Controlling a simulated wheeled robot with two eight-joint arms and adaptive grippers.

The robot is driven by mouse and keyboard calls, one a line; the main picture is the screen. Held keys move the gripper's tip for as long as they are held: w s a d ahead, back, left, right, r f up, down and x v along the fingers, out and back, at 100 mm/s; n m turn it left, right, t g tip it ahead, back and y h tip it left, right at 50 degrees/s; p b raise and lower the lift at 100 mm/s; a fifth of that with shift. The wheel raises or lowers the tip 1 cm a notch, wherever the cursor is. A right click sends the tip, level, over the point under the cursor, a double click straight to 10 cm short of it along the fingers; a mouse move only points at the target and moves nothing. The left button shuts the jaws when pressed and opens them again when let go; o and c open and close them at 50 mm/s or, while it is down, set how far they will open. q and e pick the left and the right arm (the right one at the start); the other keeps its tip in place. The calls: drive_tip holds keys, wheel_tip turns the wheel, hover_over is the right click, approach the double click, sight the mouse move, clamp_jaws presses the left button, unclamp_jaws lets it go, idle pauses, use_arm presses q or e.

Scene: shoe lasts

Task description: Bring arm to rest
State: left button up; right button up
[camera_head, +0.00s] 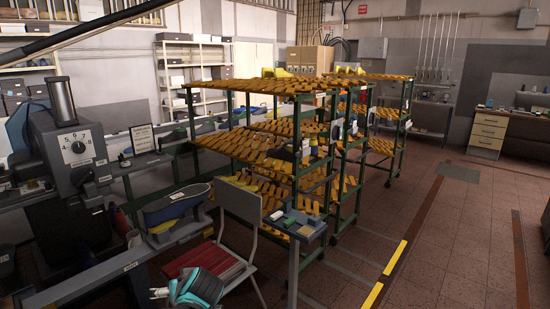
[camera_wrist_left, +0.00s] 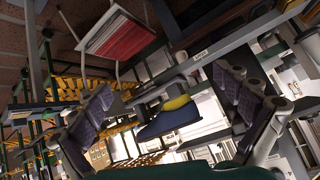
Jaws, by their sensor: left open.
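My left gripper (camera_wrist_left: 165,84) is open in the left wrist view, with its two grey padded fingers spread wide. Nothing is between the pads. A blue shoe last with a yellow top (camera_wrist_left: 172,120) shows beyond the gap, apart from the fingers. My right gripper is in neither view.
A chair with a red seat (camera_head: 212,262) stands close to the teal part; its seat also shows in the wrist view (camera_wrist_left: 115,35). A grey machine with a dial (camera_head: 78,147) is at the left. Racks of orange lasts (camera_head: 262,180) stand mid-room. The tiled floor (camera_head: 450,235) at right is clear.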

use_arm(q)
drive_tip(key=s+d+f+m+h, duration=0.1)
drive_tip(key=s+d+f+h, duration=0.1)
drive_tip(key=s, duration=0.5)
drive_tip(key=s+d+f+m+h, duration=0.1)
drive_tip(key=s+d+f+h, duration=0.1)
drive_tip(key=s, duration=0.5)
drive_tip(key=s+d+f+m+h, duration=0.1)
drive_tip(key=s+d+m+h, duration=0.1)
drive_tip(key=s, duration=0.5)
drive_tip(key=shift+s+d+f, duration=0.15)
drive_tip(key=shift+d+f, duration=0.25)
drive_tip(key=shift+d, duration=0.45)
